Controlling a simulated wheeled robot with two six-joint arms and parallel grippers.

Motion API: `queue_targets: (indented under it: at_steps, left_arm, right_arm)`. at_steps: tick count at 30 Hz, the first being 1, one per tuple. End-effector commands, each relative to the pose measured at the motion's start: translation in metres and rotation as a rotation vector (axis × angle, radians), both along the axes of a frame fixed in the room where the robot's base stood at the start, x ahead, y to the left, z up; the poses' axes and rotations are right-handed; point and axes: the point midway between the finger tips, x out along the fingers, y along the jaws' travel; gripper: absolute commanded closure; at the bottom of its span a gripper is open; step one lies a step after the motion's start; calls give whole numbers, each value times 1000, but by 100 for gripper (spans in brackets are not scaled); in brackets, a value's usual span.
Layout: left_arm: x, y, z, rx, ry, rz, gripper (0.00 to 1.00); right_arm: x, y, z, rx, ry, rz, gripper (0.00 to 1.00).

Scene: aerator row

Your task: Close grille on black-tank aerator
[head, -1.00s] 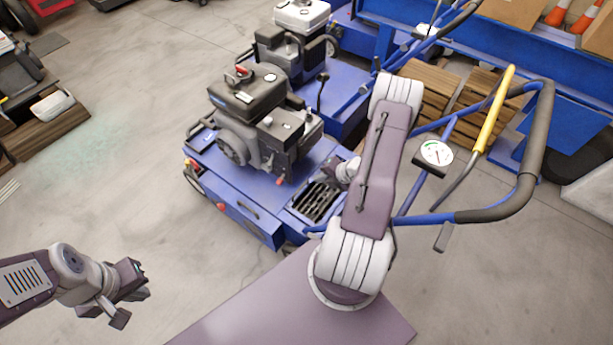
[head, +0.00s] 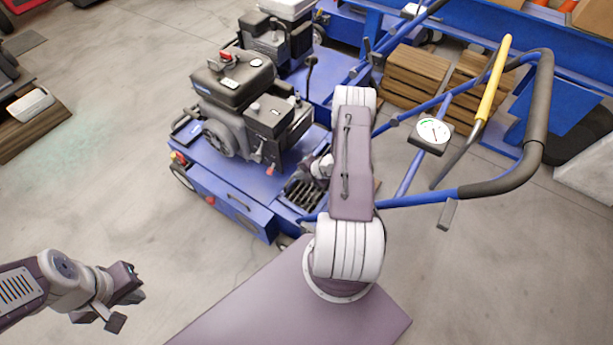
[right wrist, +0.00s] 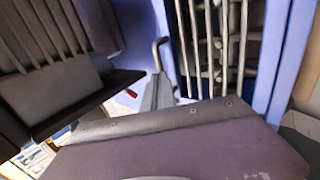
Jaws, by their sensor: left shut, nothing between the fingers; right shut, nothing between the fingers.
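The black-tank aerator (head: 218,192) is blue, with a black tank (head: 232,78) on its engine. A dark slatted grille (head: 302,192) shows on its deck at the near right end, partly covered by my right arm; its angle cannot be told. My right gripper (head: 320,168) is at the grille's far right side, mostly hidden by my arm, shut and empty. In the right wrist view, metal bars (right wrist: 212,40) lie inside a blue frame, and a dark slatted part (right wrist: 45,40) is at upper left. My left gripper (head: 122,300) is shut and empty above the floor.
A white-tank machine (head: 285,12) stands close behind. The handlebar (head: 540,120), a gauge (head: 432,134) and a yellow lever (head: 493,80) are right of my right arm. Stacked wood (head: 415,80) lies behind the handles.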

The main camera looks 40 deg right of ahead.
Motion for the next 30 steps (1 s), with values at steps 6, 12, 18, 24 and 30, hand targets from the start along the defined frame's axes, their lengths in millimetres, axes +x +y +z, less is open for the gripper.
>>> queue_targets:
  at_steps: [6,12,18,24,30]
  left_arm:
    - [0,0,-5,0,0,0,100]
    - [0,0,-5,0,0,0,100]
    - [0,0,-15,0,0,0,100]
    - [0,0,-15,0,0,0,100]
    - [0,0,-11,0,0,0,100]
  right_arm:
    - [6,2,-8,1,0,1,100]
    - [6,2,-8,0,0,0,100]
    - [12,4,-22,-1,1,2,100]
    - [16,5,-24,-1,0,2,100]
    - [15,4,-20,-1,0,2,100]
